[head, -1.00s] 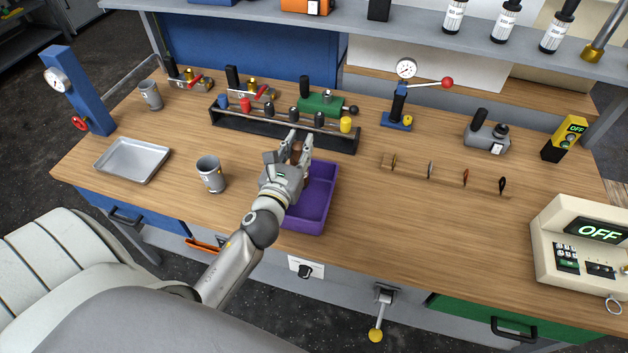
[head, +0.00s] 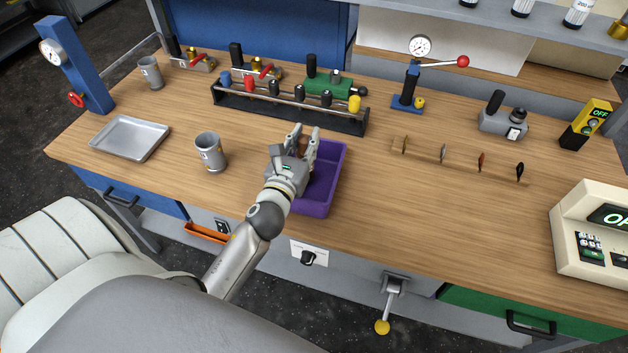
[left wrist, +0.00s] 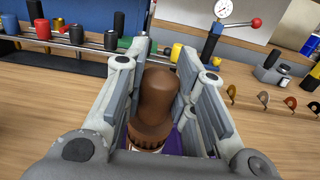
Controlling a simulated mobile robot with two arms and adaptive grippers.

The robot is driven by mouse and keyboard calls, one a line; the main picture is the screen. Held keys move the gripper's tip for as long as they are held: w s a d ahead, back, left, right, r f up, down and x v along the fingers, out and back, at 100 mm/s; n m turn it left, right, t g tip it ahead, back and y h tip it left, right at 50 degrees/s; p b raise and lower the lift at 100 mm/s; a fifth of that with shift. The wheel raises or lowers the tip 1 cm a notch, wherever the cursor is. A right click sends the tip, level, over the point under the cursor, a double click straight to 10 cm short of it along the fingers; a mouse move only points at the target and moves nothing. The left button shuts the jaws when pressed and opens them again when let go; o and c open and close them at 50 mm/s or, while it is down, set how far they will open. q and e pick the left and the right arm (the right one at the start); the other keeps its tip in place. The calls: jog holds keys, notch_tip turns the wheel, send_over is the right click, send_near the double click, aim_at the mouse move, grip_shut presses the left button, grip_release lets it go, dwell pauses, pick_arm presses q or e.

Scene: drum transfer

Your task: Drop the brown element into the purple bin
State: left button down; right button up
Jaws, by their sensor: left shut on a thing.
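The brown element (left wrist: 156,98) is a rounded, bottle-shaped piece with a narrower waist, held between the fingers of my left gripper (left wrist: 163,60) in the left wrist view. In the head view my left gripper (head: 306,138) is over the left and back part of the purple bin (head: 320,205), and the brown element is mostly hidden by the hand. The bin stands on the wooden bench, its left side covered by my gripper. A little purple shows below the element in the wrist view. My right gripper is not in view.
A black rack (head: 283,114) with several coloured knobs stands just behind the bin. A grey mug (head: 210,153) and a metal tray (head: 130,138) are to the left. Several small hooks on a strip (head: 460,160) lie to the right.

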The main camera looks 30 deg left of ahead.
pick_arm(q)
jog(key=c, duration=1.3)
grip_release()
jog(key=shift+c, duration=0.2)
jog(key=shift+o, duration=1.1)
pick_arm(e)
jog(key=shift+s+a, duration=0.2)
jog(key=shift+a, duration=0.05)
pick_arm(q)
jog(key=shift+v, duration=3.7)
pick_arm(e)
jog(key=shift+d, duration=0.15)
